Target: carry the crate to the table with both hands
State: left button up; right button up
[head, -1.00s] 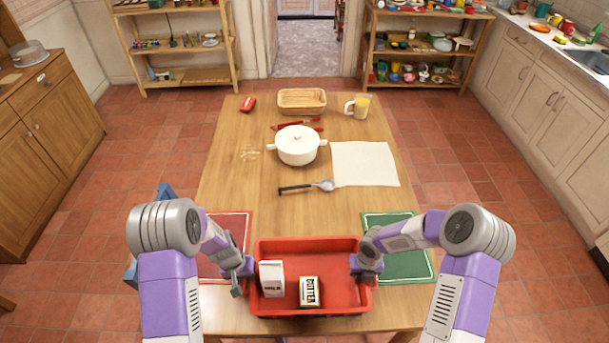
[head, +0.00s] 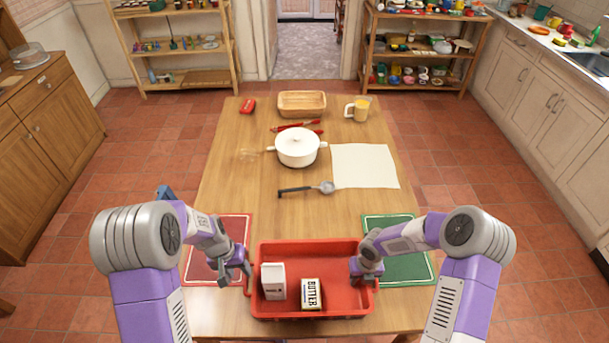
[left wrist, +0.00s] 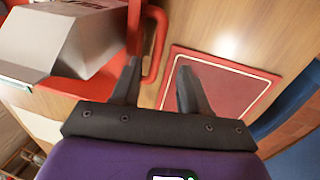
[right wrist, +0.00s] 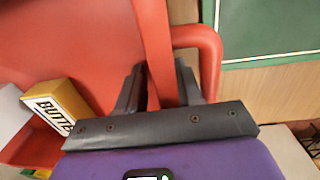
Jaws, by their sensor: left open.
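The red crate (head: 342,251) stands on the table's near edge, with a white carton (head: 273,281) and a yellow-and-white butter box (head: 311,294) in it. My left gripper (head: 238,275) is open and empty, just outside the crate's left end; in the left wrist view its jaws (left wrist: 158,82) are beside the red loop handle (left wrist: 160,45). My right gripper (head: 366,275) is at the crate's right end. In the right wrist view its jaws (right wrist: 160,82) straddle the red end wall (right wrist: 152,30) closely, one inside the crate and one by the handle loop.

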jog(key=shift+r, duration=0.15)
pick_arm(q)
jog(key=r, duration=0.3)
jog(key=shift+a+r, duration=0.35)
pick_arm(e)
jog(key=r, duration=1.1)
jog(key=shift+d+r, duration=0.3)
jog(key=shift+r, duration=0.05)
